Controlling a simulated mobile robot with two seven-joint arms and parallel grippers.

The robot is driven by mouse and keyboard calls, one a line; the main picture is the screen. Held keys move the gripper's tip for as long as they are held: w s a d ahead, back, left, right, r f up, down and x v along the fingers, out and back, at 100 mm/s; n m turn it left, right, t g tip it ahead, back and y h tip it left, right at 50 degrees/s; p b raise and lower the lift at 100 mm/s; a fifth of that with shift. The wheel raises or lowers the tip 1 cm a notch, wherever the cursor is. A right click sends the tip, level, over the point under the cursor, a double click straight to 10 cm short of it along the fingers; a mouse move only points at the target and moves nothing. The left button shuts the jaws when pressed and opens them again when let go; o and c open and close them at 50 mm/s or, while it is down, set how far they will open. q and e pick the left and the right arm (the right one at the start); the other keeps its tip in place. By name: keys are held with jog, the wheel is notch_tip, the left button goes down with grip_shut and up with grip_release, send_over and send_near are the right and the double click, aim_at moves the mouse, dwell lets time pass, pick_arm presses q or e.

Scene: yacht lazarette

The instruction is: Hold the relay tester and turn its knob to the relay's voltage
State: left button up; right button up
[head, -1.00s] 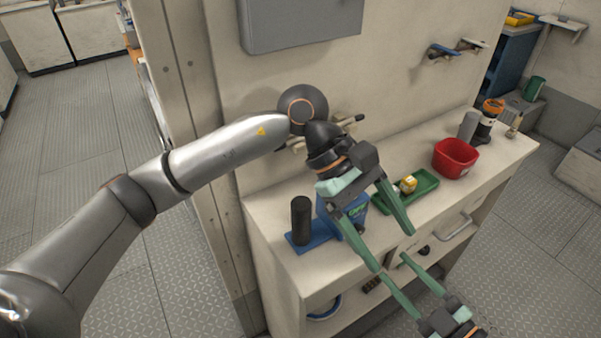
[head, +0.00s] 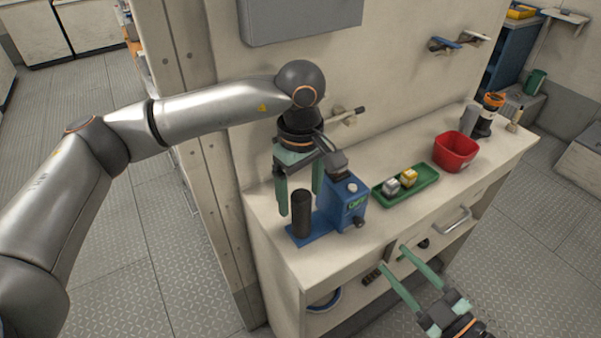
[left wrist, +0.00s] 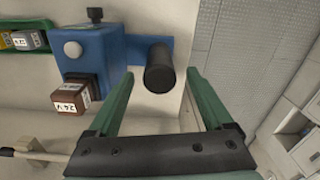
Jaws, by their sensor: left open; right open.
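The blue relay tester (head: 345,208) stands on the bench top, with its upright black handle (head: 302,214) on a blue base plate. A dark knob (head: 359,222) sticks out of its front side, and a pale round part (left wrist: 72,49) sits on top. In the left wrist view a brown relay marked 24V (left wrist: 70,101) sits at a black socket on the tester; the head view hides it. My left gripper (head: 300,202) points down, open, its fingers either side of the handle (left wrist: 160,68) with gaps showing. My right gripper (head: 393,258) is open and empty before the bench front.
A green tray (head: 383,200) with a grey and a yellow-topped block lies right of the tester. Further right stand a red bin (head: 455,150) and an orange-topped canister (head: 488,112). A drawer handle (head: 452,220) sticks out of the bench front. Wall hooks are behind.

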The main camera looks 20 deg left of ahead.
aim_at(301, 215)
pick_arm(q)
jog(key=shift+f, duration=3.15)
grip_shut()
